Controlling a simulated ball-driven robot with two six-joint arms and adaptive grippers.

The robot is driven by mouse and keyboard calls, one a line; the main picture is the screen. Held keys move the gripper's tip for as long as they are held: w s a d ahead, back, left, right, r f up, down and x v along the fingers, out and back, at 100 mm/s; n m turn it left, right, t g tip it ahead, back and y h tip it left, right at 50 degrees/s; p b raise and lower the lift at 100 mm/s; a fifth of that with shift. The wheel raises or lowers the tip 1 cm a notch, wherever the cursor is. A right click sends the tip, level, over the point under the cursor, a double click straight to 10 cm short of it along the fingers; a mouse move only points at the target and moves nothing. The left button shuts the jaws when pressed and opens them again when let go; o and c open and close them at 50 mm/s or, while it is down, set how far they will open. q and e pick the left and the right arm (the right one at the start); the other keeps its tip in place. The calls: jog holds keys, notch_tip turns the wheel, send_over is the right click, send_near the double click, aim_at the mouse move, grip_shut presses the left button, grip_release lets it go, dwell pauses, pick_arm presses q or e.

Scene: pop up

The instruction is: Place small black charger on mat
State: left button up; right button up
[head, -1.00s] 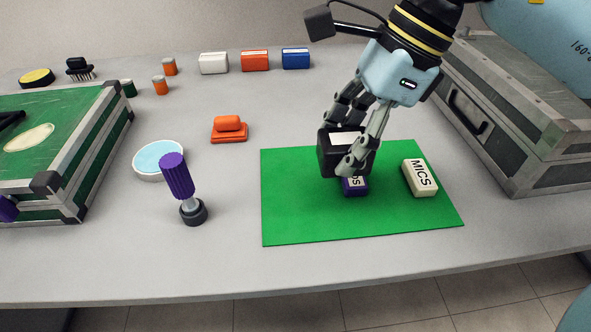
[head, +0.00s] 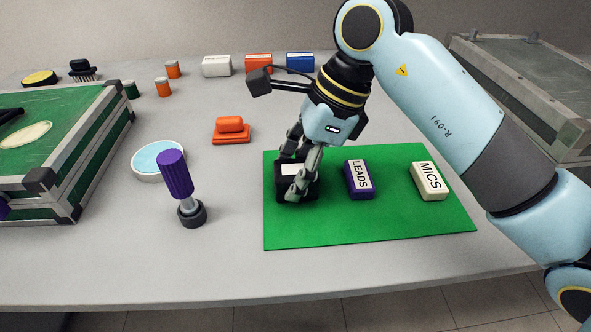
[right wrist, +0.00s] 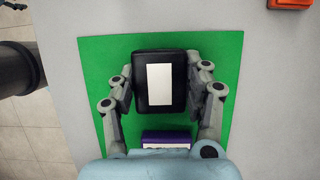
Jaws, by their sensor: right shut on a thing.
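The small black charger (head: 284,187) is a black block with a white label on top. It is at the left part of the green mat (head: 370,222). My right gripper (head: 297,190) is shut on it from above. In the right wrist view the charger (right wrist: 178,98) sits between both fingers (right wrist: 160,92), over the mat (right wrist: 100,62). It looks at or very near the mat surface; I cannot tell if it touches. My left gripper is not in view.
A purple LEADS box (head: 351,182) lies right of the charger, and a cream MICS box (head: 429,181) farther right, both on the mat. A purple-handled tool (head: 176,178) stands left of the mat. A grey case (head: 525,85) is at the right, a green case (head: 75,130) at the left.

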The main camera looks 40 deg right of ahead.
jog(key=o, duration=0.9)
jog(key=shift+f, duration=0.15)
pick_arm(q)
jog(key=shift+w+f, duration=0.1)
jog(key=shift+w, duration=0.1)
pick_arm(e)
jog(key=o, duration=0.4)
jog(key=shift+o, duration=0.2)
jog(key=shift+r, duration=0.3)
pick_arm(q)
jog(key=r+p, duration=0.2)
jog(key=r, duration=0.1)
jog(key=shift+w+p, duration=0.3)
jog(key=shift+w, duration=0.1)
pick_arm(e)
jog(key=v, duration=1.1)
jog(key=shift+s+d+r, duration=0.15)
jog(key=shift+r, duration=0.2)
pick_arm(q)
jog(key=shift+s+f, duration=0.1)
